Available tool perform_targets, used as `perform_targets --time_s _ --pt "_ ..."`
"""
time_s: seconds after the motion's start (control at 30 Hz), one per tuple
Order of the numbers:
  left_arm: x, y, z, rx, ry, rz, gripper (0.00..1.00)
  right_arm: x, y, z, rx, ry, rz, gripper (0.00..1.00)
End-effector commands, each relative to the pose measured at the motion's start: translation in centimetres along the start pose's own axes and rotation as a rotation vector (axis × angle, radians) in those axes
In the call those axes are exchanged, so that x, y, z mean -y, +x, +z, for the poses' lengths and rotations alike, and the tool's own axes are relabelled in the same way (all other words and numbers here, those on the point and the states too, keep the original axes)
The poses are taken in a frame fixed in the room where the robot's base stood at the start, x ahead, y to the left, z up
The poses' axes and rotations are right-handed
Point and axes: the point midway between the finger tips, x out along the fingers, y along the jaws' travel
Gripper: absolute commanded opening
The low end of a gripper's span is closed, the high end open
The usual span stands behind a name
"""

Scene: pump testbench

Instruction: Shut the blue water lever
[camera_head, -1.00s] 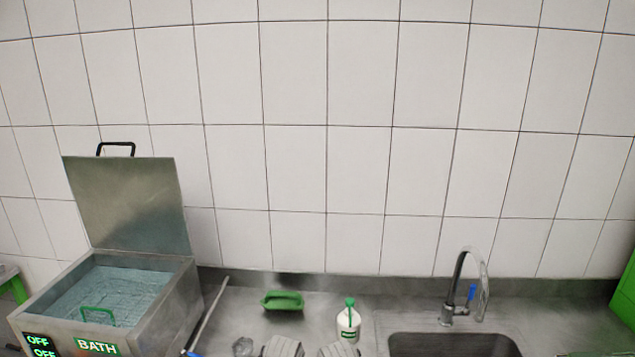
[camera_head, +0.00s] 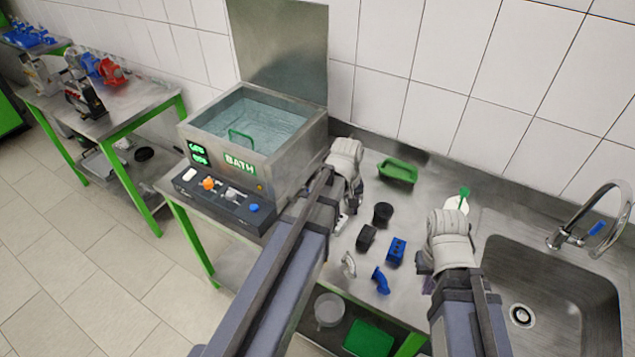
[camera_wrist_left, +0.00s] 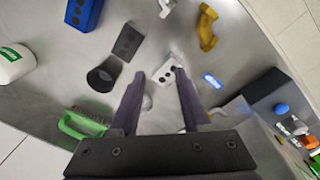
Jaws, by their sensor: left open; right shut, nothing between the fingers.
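The tap (camera_head: 590,215) stands at the sink on the right in the head view. Its small blue lever (camera_head: 597,228) shows at the side of the tap, near its base. My left gripper (camera_head: 342,218) is over the counter beside the bath, far to the left of the tap, and is mostly hidden by its own arm. In the left wrist view its two fingers (camera_wrist_left: 160,88) are apart, with nothing held between them. My right gripper (camera_head: 428,282) is left of the sink, closer to the tap but apart from it; its fingers are mostly hidden. It is shut and empty.
A steel sink (camera_head: 500,248) lies at the right. A white bottle (camera_head: 457,203) stands behind my right wrist. The water bath (camera_head: 285,165) is at the left.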

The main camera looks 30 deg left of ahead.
Motion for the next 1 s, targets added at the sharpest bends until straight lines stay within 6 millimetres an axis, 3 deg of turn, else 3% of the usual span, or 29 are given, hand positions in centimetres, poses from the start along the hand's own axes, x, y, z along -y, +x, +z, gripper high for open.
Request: perform_targets --time_s 0.03,0.1,0.3,0.43,0.67,1.0 --pt "1.1 -1.0 -3.3 -0.009 -0.127 0.019 0.47 -0.1 -1.0 0.1 0.000 0.000 0.000 0.00" --pt "2.7 -1.5 -6.3 -0.020 -0.278 0.045 0.47 -0.1 -1.5 0.1 0.000 0.001 0.000 0.00" --pt "6.2 -2.5 -11.3 -0.036 -0.554 0.094 0.47 -0.2 -2.3 0.1 0.000 0.001 0.000 0.00" --pt "7.1 -2.7 -12.3 -0.038 -0.617 0.107 0.47 -0.2 -2.4 0.1 0.000 0.002 0.000 0.00" --pt "7.2 -2.4 -12.3 -0.039 -0.623 0.108 0.47 -0.2 -2.1 0.1 0.000 0.001 0.000 0.00" --pt "6.9 0.5 -12.4 -0.039 -0.620 0.107 0.47 0.1 0.7 0.0 0.000 -0.004 0.001 0.00"
